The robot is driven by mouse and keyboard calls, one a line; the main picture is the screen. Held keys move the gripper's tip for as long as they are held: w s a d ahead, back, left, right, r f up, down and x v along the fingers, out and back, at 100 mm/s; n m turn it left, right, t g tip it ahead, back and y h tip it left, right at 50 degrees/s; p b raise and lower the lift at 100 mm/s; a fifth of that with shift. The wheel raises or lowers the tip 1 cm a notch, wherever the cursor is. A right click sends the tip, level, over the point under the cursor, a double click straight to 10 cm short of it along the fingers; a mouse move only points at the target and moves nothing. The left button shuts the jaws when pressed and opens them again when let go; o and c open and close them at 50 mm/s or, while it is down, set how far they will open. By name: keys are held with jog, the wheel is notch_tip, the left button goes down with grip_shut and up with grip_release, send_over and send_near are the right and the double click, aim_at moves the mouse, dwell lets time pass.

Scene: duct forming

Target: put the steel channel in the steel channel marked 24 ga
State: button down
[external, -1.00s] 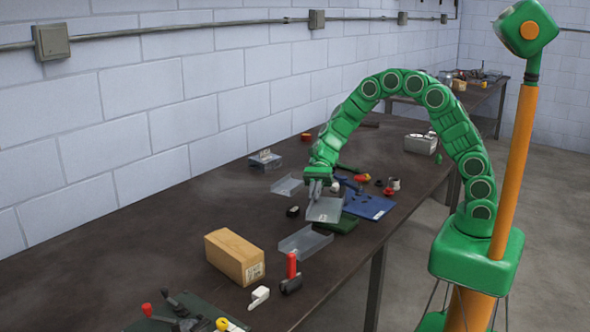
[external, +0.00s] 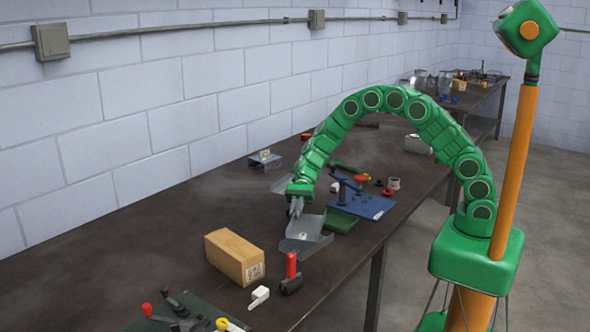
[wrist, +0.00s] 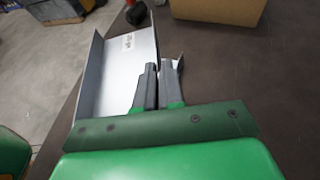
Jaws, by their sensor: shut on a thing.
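My gripper (external: 296,208) is shut on a grey steel channel (external: 309,227), gripping it at one side wall. The held channel is tilted and sits over a second steel channel (external: 322,243) on the table, overlapping it in the external view. I cannot tell whether they touch. In the wrist view, the fingers (wrist: 159,84) are close together beside the held channel (wrist: 112,66), which bears a small white label; its print is unreadable. A sliver of grey metal (wrist: 179,61) shows right of the fingers.
A cardboard-brown box (external: 234,257) stands left of the channels.

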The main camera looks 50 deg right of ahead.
aim_at(295, 222)
jog(key=shift+f, duration=1.4)
jog(key=shift+f, duration=0.6)
jog(key=c, duration=1.3)
grip_release()
jog(key=shift+r, duration=0.1)
jog(key=shift+r, duration=0.3)
jog(key=v, duration=1.2)
jog(key=shift+r, duration=0.25)
jog(key=shift+s+r, duration=0.1)
jog(key=shift+s, duration=0.05)
